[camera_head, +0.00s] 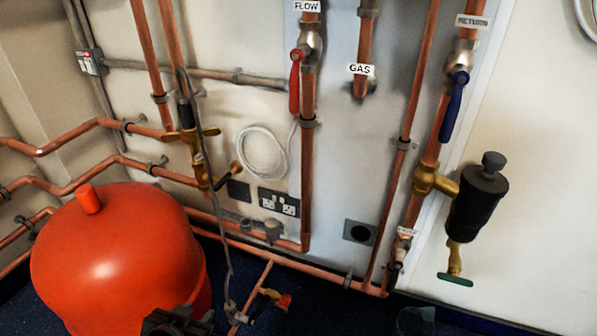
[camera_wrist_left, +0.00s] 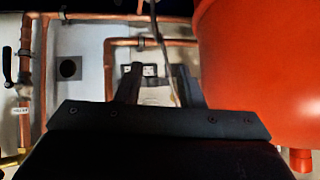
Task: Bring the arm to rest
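My left gripper (camera_head: 180,322) shows at the bottom edge of the head view, in front of the lower right side of the red tank (camera_head: 118,250). In the left wrist view, my left gripper (camera_wrist_left: 159,72) has its two dark fingers apart, with nothing between them but the wall and pipes behind. The red tank (camera_wrist_left: 265,70) stands close to the right of the fingers there, and that picture looks upside down. My right gripper does not show in either view.
Copper pipes (camera_head: 308,150) run along the wall. The red lever (camera_head: 295,80) under FLOW and the blue lever (camera_head: 453,108) under RETURN hang down. A black canister (camera_head: 475,205) juts out at the right. A thin grey line (camera_head: 222,225) hangs beside the tank, ending near a small red-handled valve (camera_head: 280,298).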

